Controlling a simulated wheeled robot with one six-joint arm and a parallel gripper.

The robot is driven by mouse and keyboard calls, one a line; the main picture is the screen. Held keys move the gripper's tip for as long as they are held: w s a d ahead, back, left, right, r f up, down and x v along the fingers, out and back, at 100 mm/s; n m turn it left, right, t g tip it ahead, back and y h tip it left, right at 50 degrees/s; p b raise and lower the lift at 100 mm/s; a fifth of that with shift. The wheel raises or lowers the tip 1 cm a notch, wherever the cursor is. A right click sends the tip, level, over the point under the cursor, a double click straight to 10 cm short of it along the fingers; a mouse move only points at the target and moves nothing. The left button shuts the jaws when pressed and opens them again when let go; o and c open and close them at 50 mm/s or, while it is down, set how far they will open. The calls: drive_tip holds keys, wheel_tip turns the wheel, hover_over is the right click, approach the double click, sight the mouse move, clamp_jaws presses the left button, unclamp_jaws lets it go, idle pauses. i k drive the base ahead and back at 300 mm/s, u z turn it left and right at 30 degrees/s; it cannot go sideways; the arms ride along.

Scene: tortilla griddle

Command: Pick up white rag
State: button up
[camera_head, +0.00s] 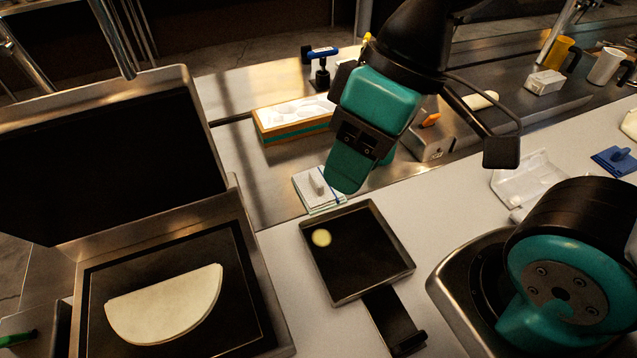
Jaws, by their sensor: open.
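A flat white piece with thin green-blue edges, which looks like the folded white rag (304,187), lies on the metal counter just behind the dark square pan. A small pale upright piece stands on it.
The dark square pan (362,262) holds a small yellowish round. At left, an open griddle (245,322) carries a folded tortilla (165,305). A wooden-sided box (291,132) stands behind the rag, a metal box (430,146) right of my gripper. White counter shows around the pan.

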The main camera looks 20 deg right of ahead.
sight(317, 196)
drive_tip(key=k, duration=1.25)
drive_tip(key=u, duration=0.7)
drive_tip(key=i, duration=1.2)
drive_tip(key=u, duration=0.25)
